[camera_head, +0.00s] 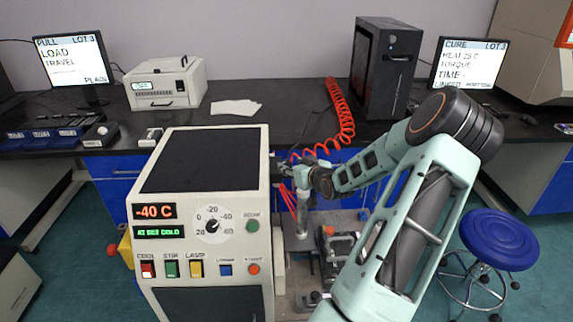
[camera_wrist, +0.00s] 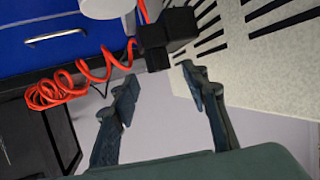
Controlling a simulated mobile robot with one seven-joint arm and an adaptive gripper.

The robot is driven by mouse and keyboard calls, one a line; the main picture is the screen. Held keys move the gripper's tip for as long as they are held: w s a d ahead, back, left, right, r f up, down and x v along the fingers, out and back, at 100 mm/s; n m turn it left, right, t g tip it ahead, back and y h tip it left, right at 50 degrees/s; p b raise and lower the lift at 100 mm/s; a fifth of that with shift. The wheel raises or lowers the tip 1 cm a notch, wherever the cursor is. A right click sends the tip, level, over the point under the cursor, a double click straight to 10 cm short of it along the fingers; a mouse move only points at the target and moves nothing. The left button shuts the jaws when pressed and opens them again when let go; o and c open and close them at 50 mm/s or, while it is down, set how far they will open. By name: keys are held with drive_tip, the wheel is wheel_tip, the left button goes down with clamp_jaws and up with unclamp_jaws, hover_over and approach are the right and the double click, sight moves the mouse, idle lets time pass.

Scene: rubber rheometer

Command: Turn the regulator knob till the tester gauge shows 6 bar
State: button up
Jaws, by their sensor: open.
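My gripper (camera_wrist: 160,82) is open in the wrist view, its two dark fingers apart with nothing between the tips. Just beyond the tips is a black block (camera_wrist: 181,24) with a dark stub (camera_wrist: 154,47), which looks like the regulator and its knob. The stub points toward the gap between the fingers, apparently apart from both. A pale cylinder (camera_wrist: 107,7) is cut off at the top edge. In the head view, my gripper (camera_head: 284,169) is small and partly hidden beside the cream machine (camera_head: 156,255). I cannot make out a gauge in bar in either view.
Red coiled hose (camera_head: 341,108) hangs near my arm and also shows left of the block in the wrist view (camera_wrist: 60,92). A slotted pale panel (camera_wrist: 240,70) stands close to the right finger. A blue stool (camera_head: 483,240) stands at right. The dark bench (camera_head: 280,127) lies behind.

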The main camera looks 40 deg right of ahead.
sight(288, 163)
drive_tip(key=x, duration=0.5)
clamp_jaws()
drive_tip(key=shift+w+f+b, duration=0.1)
drive_tip(key=shift+f+b, duration=0.05)
drive_tip(key=shift+b, duration=0.25)
